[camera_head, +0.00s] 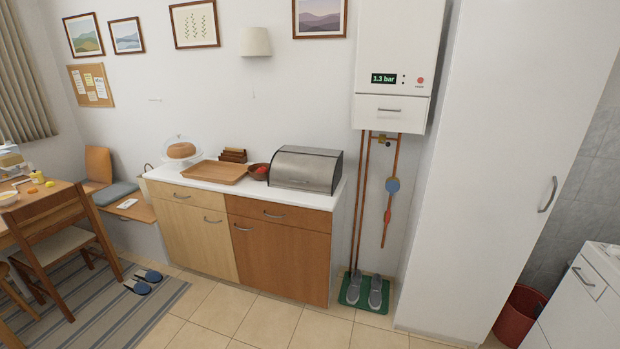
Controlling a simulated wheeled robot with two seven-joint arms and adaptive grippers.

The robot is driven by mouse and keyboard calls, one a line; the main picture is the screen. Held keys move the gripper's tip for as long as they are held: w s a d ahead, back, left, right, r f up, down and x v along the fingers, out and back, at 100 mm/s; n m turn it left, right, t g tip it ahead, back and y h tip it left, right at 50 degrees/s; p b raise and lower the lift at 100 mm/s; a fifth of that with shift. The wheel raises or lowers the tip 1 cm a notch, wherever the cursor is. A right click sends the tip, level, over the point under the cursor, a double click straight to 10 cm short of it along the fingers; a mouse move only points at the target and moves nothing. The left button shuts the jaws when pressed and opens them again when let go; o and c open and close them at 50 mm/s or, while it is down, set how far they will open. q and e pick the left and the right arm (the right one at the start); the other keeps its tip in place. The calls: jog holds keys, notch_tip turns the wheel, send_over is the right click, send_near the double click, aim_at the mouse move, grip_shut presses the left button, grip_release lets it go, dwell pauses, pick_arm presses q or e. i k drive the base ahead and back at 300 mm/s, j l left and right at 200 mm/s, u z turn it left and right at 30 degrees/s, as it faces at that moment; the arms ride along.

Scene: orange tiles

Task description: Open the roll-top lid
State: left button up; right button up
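A metal bread box with a curved grey roll-top lid (302,170) stands at the right end of the white counter (283,194). The lid is closed, and a thin handle strip shows near its lower front edge. The box has dark side panels. Neither of my grippers is in the head view, so nothing touches the box.
Left of the box are a bowl with red contents (259,171), a wooden tray (214,172) and a domed loaf (181,150). Cabinets (277,249) stand below the counter. A boiler (397,55) hangs at the right above pipes and shoes (375,292). Tiled floor in front is clear.

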aim_at(304, 172)
jog(key=i+j+z, duration=0.15)
jog(key=i+z, duration=0.2)
jog(key=i+j+z, duration=0.75)
jog(key=i, duration=0.15)
